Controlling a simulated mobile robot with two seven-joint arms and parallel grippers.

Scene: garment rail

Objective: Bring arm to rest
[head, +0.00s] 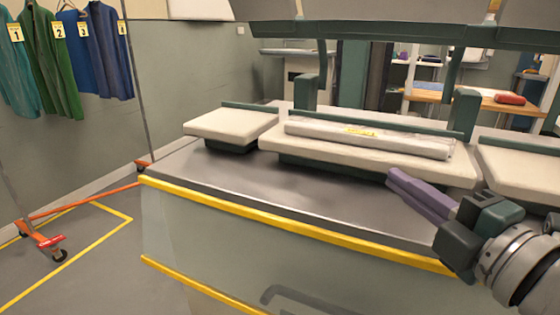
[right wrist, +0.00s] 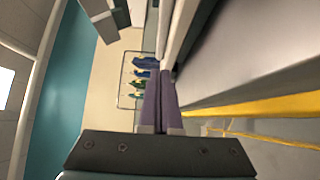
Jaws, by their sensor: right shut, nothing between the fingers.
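My right gripper (head: 392,176) comes in from the right in the head view. Its purple fingers are together with nothing between them, above the grey worktop, close to the front of the white padded platform. In the right wrist view the fingers (right wrist: 160,100) also lie side by side, pointing away along the machine's edge. My left gripper is in neither view.
The machine's worktop (head: 300,200) has a yellow front edge. A wrapped roll (head: 370,138) lies on the middle padded platform (head: 360,163). A rail with numbered garments (head: 60,60) stands at the left on orange feet (head: 50,240). Floor beside it is clear.

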